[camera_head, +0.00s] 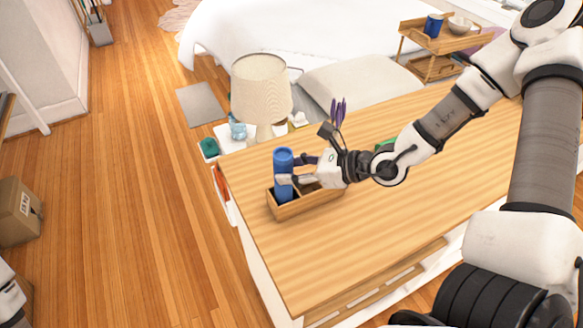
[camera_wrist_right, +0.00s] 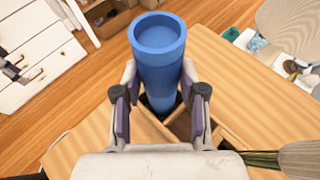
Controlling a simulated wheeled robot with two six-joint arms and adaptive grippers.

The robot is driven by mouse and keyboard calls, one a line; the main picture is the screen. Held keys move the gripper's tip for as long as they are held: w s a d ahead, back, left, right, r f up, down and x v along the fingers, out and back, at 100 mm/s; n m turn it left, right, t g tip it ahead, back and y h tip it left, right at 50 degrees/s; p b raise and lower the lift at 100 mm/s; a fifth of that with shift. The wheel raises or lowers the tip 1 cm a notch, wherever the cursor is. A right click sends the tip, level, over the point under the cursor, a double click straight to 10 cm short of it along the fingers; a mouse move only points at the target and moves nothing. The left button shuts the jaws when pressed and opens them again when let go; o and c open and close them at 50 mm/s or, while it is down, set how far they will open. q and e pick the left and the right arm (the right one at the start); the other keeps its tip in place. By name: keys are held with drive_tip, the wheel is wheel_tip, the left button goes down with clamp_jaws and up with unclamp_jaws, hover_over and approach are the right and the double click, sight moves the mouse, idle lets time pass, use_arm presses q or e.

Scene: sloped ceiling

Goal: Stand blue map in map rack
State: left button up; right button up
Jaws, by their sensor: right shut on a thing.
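The blue map (camera_head: 284,170) is a rolled blue tube standing upright in the left compartment of the wooden map rack (camera_head: 308,204). It also shows in the right wrist view (camera_wrist_right: 158,60), with its lower end down in the rack (camera_wrist_right: 148,128). My right gripper (camera_head: 290,180) is shut on the blue map, one finger on each side of it; the gripper also shows in the right wrist view (camera_wrist_right: 160,98). The map's bottom end is hidden inside the rack, so I cannot tell whether it touches the floor. My left gripper is not clearly in view.
The rack stands near the left end of the wooden table (camera_head: 400,215). A lamp (camera_head: 261,90) stands behind it, and purple flowers (camera_head: 338,112) rise behind my right gripper. The table's front and middle are clear. A cardboard box (camera_head: 18,210) is on the floor at left.

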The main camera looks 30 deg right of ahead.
drive_tip(key=o, duration=1.2)
wheel_tip(320, 180, up, 10)
drive_tip(key=shift+r, duration=0.1)
